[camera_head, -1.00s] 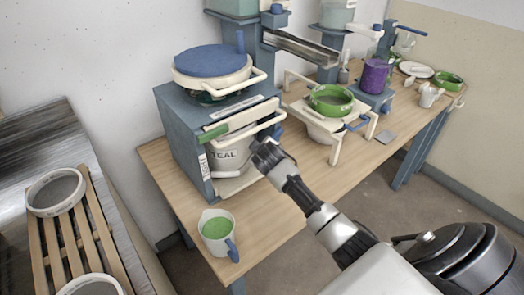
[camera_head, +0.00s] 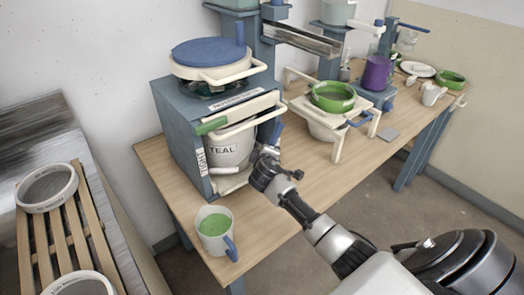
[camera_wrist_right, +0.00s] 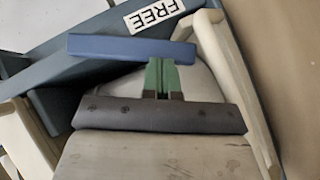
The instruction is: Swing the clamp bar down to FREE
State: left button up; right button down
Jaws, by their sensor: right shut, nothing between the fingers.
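The blue-grey stand (camera_head: 178,130) holds a white bucket (camera_head: 232,152) labelled TEAL under a cream handle-like bar (camera_head: 245,124) with a green piece at its left end. A blue bar (camera_head: 271,133) hangs at the right of the bucket; I take it as the clamp bar. My right gripper (camera_head: 265,153) is just below it, shut and empty. In the right wrist view the shut green fingertips (camera_wrist_right: 160,68) are at the blue bar (camera_wrist_right: 120,47); contact is unclear. The FREE label (camera_wrist_right: 155,13) is on the blue-grey frame beyond it. My left gripper is out of view.
A cup of green glaze (camera_head: 215,228) stands near the table's front edge. A green ring-shaped vessel (camera_head: 333,96) sits on a cream stand to the right, with a purple container (camera_head: 377,72) beyond. A slatted rack (camera_head: 62,235) with round sieves is at left.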

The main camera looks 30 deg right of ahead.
jog(key=shift+d+f, duration=0.6)
jog(key=shift+d, duration=0.05)
jog(key=shift+d+f, duration=0.1)
dwell(0.4)
